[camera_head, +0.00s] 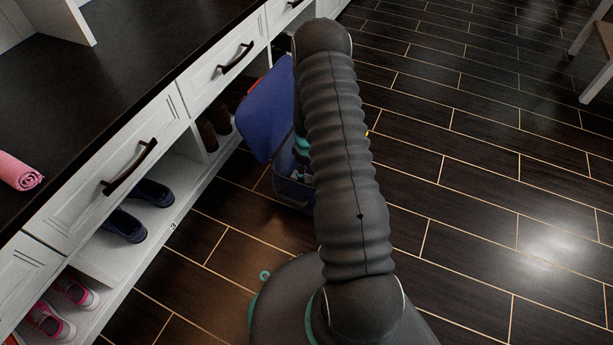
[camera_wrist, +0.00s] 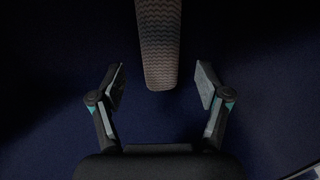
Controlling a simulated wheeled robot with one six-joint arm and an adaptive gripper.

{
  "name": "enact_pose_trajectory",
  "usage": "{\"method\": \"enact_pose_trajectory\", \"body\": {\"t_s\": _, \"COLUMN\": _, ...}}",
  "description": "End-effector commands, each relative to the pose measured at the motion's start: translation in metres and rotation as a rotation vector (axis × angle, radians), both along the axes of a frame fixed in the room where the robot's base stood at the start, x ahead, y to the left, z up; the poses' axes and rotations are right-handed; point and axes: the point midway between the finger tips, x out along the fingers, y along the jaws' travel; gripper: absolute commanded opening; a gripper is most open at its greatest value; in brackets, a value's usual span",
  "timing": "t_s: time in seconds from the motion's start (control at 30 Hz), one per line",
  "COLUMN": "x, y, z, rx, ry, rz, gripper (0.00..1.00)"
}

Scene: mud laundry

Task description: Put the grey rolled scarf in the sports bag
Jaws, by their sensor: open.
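The grey rolled scarf (camera_wrist: 158,45) shows in the wrist view as a long patterned roll over a dark blue surface, which looks like the inside of the bag. My gripper (camera_wrist: 160,80) is open. The scarf's near end lies between its fingertips with a clear gap on each side. In the head view, the blue sports bag (camera_head: 295,191) stands on the floor beside the cabinet with its flap (camera_head: 267,108) up. My arm covers much of the bag, and the scarf is hidden there.
A white cabinet with a dark countertop (camera_head: 110,75) runs along the left. A pink roll (camera_head: 22,172) lies on it. Dark blue shoes (camera_head: 125,225), pink shoes (camera_head: 50,320) and brown boots (camera_head: 209,136) are on the low shelf.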

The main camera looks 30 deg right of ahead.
Motion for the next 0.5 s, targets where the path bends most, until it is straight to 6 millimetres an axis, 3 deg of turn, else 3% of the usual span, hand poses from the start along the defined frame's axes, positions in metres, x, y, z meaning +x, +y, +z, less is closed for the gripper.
{"method": "enact_pose_trajectory", "body": {"t_s": 0.03, "x": 0.001, "y": 0.0, "z": 0.013, "rx": -0.001, "ry": -0.003, "rz": 0.0, "gripper": 0.76}}
{"method": "enact_pose_trajectory", "body": {"t_s": 0.2, "x": 0.001, "y": 0.0, "z": 0.041, "rx": 0.0, "ry": -0.003, "rz": 0.0, "gripper": 0.76}}
{"method": "enact_pose_trajectory", "body": {"t_s": 0.5, "x": 0.002, "y": 0.002, "z": 0.07, "rx": -0.002, "ry": -0.008, "rz": -0.007, "gripper": 0.76}}
